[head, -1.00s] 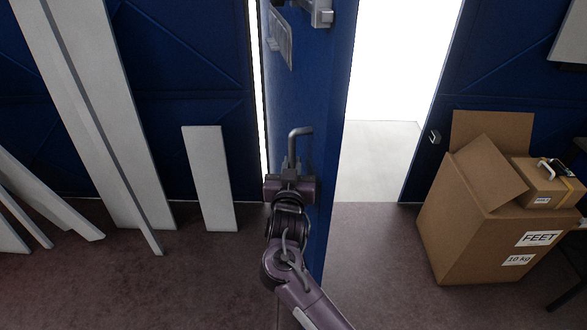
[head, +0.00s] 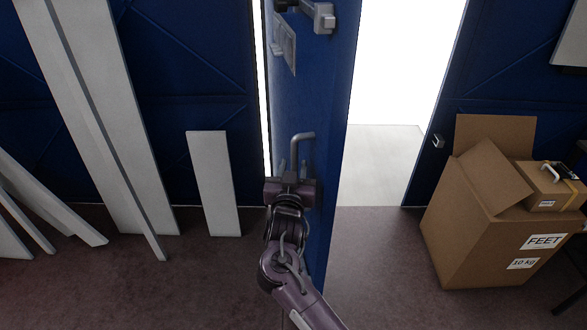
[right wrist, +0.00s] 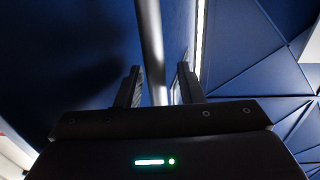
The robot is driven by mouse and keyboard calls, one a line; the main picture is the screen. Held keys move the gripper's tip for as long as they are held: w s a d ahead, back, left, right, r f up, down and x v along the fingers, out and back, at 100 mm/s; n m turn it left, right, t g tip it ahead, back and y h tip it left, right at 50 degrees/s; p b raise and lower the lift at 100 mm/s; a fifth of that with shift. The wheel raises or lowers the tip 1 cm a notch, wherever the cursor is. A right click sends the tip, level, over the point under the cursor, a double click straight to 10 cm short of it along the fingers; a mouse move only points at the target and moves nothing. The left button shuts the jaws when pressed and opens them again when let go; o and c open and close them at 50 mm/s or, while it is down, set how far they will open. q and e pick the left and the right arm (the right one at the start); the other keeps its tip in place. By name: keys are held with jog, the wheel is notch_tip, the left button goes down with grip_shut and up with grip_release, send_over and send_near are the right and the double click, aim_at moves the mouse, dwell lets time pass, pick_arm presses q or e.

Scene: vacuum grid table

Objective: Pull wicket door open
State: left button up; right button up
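The blue wicket door (head: 338,110) stands swung open, seen nearly edge-on, with a bright doorway to its right. Its grey bar handle (head: 302,136) is on the door's left face; the bar also shows in the right wrist view (right wrist: 150,40). My right gripper (head: 293,166) is at the lower part of the handle. Its fingers are spread in the right wrist view (right wrist: 159,82), with the bar between them and gaps at both sides. The fingers hold nothing tightly. My left gripper is not in view.
Cardboard boxes (head: 475,235) stand on the floor at the right, beside the doorway. White boards (head: 213,185) lean on the blue wall at the left. The floor (head: 385,250) in front of the doorway is clear.

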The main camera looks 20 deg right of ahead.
jog(key=shift+s, duration=0.1)
jog(key=b+v, duration=0.2)
jog(key=v, duration=0.5)
jog(key=shift+s+a, duration=0.15)
jog(key=shift+s, duration=0.15)
